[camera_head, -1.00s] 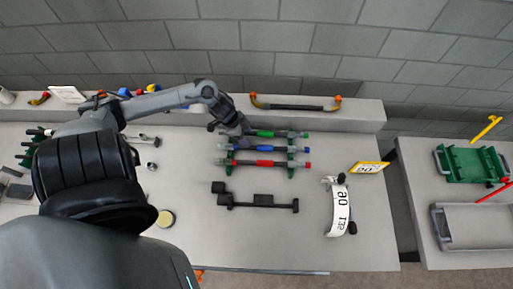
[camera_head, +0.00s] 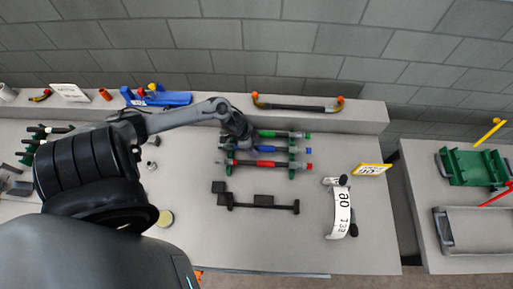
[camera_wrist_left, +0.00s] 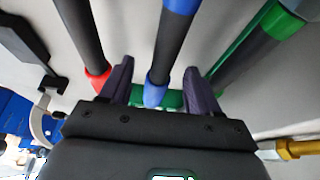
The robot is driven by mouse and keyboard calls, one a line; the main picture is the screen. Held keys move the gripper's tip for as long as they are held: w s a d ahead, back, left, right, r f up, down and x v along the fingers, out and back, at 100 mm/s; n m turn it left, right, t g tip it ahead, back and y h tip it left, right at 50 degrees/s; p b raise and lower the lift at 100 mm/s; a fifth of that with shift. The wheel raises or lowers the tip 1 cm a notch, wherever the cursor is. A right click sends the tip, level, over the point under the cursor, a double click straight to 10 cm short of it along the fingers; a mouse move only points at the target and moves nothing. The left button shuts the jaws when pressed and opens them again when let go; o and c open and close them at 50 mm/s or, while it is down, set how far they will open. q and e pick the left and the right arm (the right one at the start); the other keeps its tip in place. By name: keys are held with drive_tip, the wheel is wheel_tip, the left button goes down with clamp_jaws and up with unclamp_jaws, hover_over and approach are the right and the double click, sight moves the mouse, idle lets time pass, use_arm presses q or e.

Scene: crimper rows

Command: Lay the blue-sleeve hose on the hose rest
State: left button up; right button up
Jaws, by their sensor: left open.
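The blue-sleeve hose (camera_head: 290,150) lies across the green rack (camera_head: 292,173), between the green-sleeve hose (camera_head: 288,134) and the red-sleeve hose (camera_head: 285,164). My left gripper (camera_head: 243,139) is over the left ends of the hoses. In the left wrist view its open fingers (camera_wrist_left: 159,68) stand on either side of the blue-tipped end of the blue-sleeve hose (camera_wrist_left: 170,45). I cannot tell whether they touch it. A black bracket with raised blocks (camera_head: 258,201), possibly the hose rest, lies in front of the rack. My right gripper is not in view.
A white curved gauge (camera_head: 341,208) and a yellow sign (camera_head: 371,169) stand right of the bracket. A black hose with orange ends (camera_head: 298,107) lies on the back ledge. A gap separates the right-hand table with a green tray (camera_head: 472,166).

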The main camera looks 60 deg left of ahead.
use_arm(q)
clamp_jaws()
drive_tip(key=shift+r, duration=0.15)
idle(0.4)
